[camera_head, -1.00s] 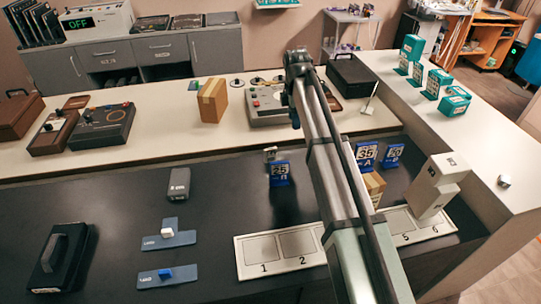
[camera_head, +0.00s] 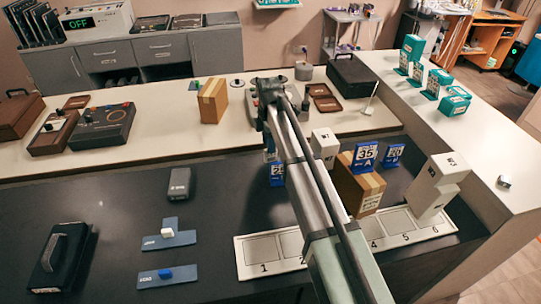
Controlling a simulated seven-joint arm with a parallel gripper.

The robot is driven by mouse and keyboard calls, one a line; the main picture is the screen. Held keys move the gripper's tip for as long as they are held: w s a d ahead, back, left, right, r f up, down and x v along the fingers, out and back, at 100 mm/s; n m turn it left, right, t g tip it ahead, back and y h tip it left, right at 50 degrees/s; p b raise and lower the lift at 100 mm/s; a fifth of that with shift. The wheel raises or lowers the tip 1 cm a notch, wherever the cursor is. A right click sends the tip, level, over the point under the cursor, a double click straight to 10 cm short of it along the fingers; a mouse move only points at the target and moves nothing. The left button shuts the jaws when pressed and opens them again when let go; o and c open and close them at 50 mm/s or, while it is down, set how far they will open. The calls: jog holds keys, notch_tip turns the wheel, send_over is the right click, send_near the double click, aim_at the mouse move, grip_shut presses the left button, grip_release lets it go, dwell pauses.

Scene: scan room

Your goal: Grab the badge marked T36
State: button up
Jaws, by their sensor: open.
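I cannot read T36 on anything in view. Several blue number cards stand upright on the dark counter (camera_head: 120,215). One card (camera_head: 365,156) reads 35 A and stands by a cardboard box (camera_head: 358,187). A smaller blue card (camera_head: 393,155) stands to its right, its number unclear. Another blue card (camera_head: 277,174) stands to the left, partly hidden by my arm. My arm crosses the picture from the bottom right up to the middle. My gripper is not visible; the far end of the arm shows only a joint.
A white mat (camera_head: 258,250) with numbered squares lies at the front, partly behind my arm. White blocks (camera_head: 323,142) (camera_head: 434,185) stand near the box. Blue plates (camera_head: 168,277) and black devices (camera_head: 61,258) lie at left. A pale bench (camera_head: 170,160) runs behind, with another cardboard box (camera_head: 212,101).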

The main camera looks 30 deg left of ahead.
aim_at(271, 161)
jog(key=shift+w+d+f, duration=0.1)
jog(key=shift+d+f, duration=0.05)
jog(key=shift+f, duration=1.25)
jog(key=shift+d+f, duration=0.1)
jog(key=shift+f, duration=1.25)
jog(key=shift+c, duration=0.4)
grip_shut()
